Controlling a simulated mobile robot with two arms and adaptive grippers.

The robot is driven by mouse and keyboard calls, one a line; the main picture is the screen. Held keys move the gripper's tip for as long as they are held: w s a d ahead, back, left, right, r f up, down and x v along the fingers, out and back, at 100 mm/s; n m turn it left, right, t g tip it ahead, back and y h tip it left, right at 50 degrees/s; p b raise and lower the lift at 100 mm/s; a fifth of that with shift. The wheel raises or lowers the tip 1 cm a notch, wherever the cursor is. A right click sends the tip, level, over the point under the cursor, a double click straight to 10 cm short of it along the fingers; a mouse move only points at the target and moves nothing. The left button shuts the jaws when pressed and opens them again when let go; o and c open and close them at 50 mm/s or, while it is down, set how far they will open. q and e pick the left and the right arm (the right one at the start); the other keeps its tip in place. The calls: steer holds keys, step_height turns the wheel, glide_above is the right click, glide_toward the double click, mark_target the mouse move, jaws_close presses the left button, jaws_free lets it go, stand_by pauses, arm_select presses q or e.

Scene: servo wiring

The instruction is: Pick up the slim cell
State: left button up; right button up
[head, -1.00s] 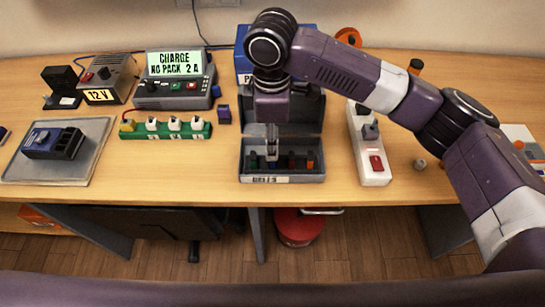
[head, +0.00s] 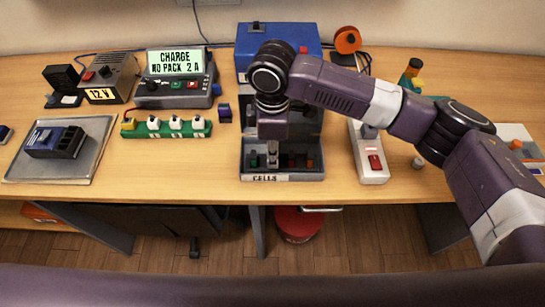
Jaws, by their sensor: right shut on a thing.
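The grey box labelled CELLS (head: 242,170) stands open at the front middle of the bench, with several small coloured cells in its slots. A green cell (head: 253,161) is at its left, and a dark red cell (head: 292,161) and an orange-red cell (head: 309,163) are at its right. My right gripper (head: 273,162) points down into the box between the green and dark red cells. It is shut on a cell there, mostly hidden by the fingers. I cannot tell whether that cell is clear of its slot. My left gripper is not in view.
A white power strip (head: 374,178) with a red switch stands right of the box. A green strip (head: 165,130) with white plugs, a charger (head: 176,88) reading "NO PACK" and a tray (head: 92,165) with a blue pack are to the left.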

steer(key=shift+r, duration=0.15)
step_height(320, 180, up, 20)
steer(key=b, duration=0.2)
stand_by(0.4)
